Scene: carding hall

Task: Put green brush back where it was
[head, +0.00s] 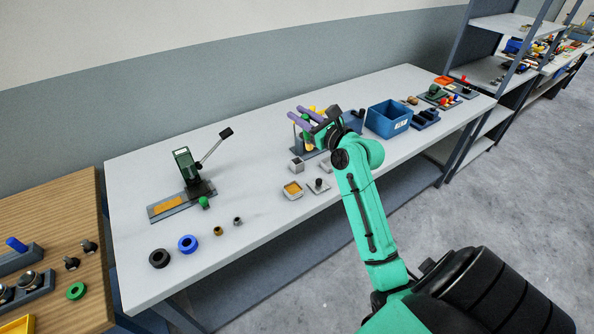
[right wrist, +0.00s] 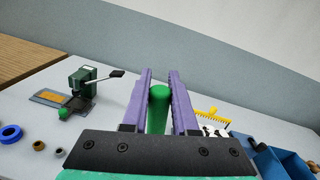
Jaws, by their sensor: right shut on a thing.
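My right gripper (head: 298,113) reaches over the white table with its purple fingers pointing to the back left. In the right wrist view the right gripper (right wrist: 160,72) is shut on the green brush (right wrist: 158,112). Its rounded green end shows between the fingers, and the rest is hidden by the gripper. A yellow brush-like thing (right wrist: 212,116) shows right of the fingers in the right wrist view. My left gripper is not in view.
A green lever press (head: 187,168) stands on the table (head: 240,252) at the left. Rings and small blocks lie along the front. A blue bin (head: 388,118) stands right of my gripper. The table between press and rack is clear.

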